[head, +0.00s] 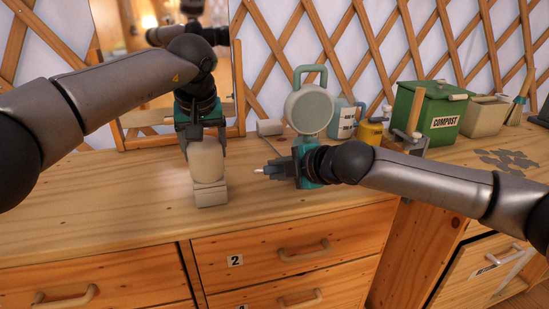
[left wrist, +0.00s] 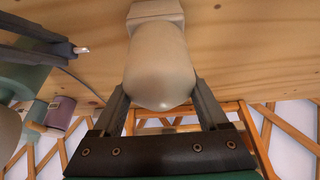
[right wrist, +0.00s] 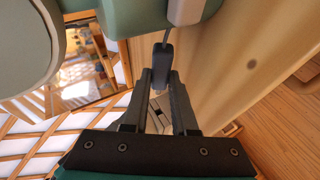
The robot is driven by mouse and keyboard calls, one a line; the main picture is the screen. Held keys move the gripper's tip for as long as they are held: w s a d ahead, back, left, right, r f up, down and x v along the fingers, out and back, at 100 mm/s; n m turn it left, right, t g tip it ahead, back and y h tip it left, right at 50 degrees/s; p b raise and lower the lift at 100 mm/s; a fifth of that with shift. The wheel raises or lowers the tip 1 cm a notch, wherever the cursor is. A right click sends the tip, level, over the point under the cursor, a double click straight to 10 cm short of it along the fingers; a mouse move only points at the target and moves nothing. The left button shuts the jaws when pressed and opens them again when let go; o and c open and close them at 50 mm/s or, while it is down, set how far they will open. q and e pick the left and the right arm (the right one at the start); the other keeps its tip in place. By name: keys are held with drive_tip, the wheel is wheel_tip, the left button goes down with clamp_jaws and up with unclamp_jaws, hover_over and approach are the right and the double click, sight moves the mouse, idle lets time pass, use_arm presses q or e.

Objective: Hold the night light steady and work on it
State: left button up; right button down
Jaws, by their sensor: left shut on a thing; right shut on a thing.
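The night light (head: 207,160) is a cream dome on a pale block base, upright at the counter's front left. My left gripper (head: 206,150) comes from above and is shut around the dome's sides. The left wrist view shows the dome (left wrist: 162,65) between its fingers, with the base beyond on the wood. My right gripper (head: 280,168) points left, to the right of the night light. It is shut on a small dark-handled tool (right wrist: 161,68) with a thin shaft. A pale tip (head: 262,172) shows toward the night light, apart from it. The tool's exact type is unclear.
A green round-headed appliance (head: 309,108) stands close behind my right gripper. A green compost bin (head: 432,115), yellow canister (head: 371,132) and beige box (head: 481,115) are to the right. A mirror (head: 148,30) stands behind the left arm. The front left counter is clear.

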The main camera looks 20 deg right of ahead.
drive_tip(key=shift+d+f+n+y, duration=0.3)
drive_tip(key=shift+f+y, duration=0.1)
drive_tip(key=shift+a, duration=2.9)
drive_tip(key=shift+a, duration=1.55)
drive_tip(key=c, duration=0.6)
unclamp_jaws()
drive_tip(key=shift+r, duration=0.1)
drive_tip(key=v, duration=1.2)
